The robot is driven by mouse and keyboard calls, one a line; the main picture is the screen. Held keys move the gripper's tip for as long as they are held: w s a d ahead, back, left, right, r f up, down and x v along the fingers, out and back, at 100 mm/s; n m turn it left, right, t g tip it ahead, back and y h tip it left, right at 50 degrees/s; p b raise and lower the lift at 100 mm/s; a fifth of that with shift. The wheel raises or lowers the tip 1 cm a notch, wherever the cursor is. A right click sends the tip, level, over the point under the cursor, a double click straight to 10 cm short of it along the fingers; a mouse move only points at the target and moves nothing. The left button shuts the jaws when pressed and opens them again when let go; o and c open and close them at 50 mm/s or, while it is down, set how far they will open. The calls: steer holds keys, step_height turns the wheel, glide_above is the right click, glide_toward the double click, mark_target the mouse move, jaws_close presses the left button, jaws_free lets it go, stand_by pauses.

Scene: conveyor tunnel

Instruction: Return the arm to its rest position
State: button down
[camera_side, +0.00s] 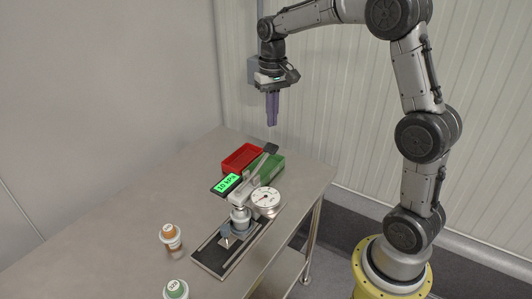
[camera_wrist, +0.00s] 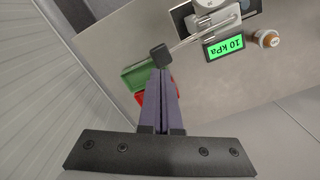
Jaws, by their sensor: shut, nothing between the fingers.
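My gripper (camera_side: 272,122) hangs above the far end of the table, fingers pointing down, shut and empty. In the wrist view its purple fingers (camera_wrist: 160,82) are together, with nothing between them. The arm is raised and bent, reaching from the yellow base at the right over to the upper middle. The gripper is apart from everything on the table.
A grey table (camera_side: 120,215) holds a lever press with a gauge (camera_side: 266,198) and a green display (camera_side: 227,183) reading 10 kPa. Behind it are a red bin (camera_side: 240,158) and a green bin (camera_side: 271,170). An orange-capped vial (camera_side: 170,235) and a green-capped vial (camera_side: 176,290) stand at the front. Walls rise behind.

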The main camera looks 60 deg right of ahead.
steer(key=s+a+r+n+t, duration=0.2)
steer(key=s+a+r+t, duration=0.1)
steer(key=s+a+r, duration=0.55)
steer(key=s+a+f+n+t, duration=0.1)
steer(key=s+a+f+n, duration=0.1)
steer(key=s, duration=0.5)
steer(key=s+a+f+n+t, duration=0.1)
steer(key=s+a+f+n, duration=0.1)
steer(key=s+f, duration=0.2)
steer(key=s, duration=0.3)
steer(key=shift+s+t, duration=0.2)
steer(key=shift+t, duration=0.1)
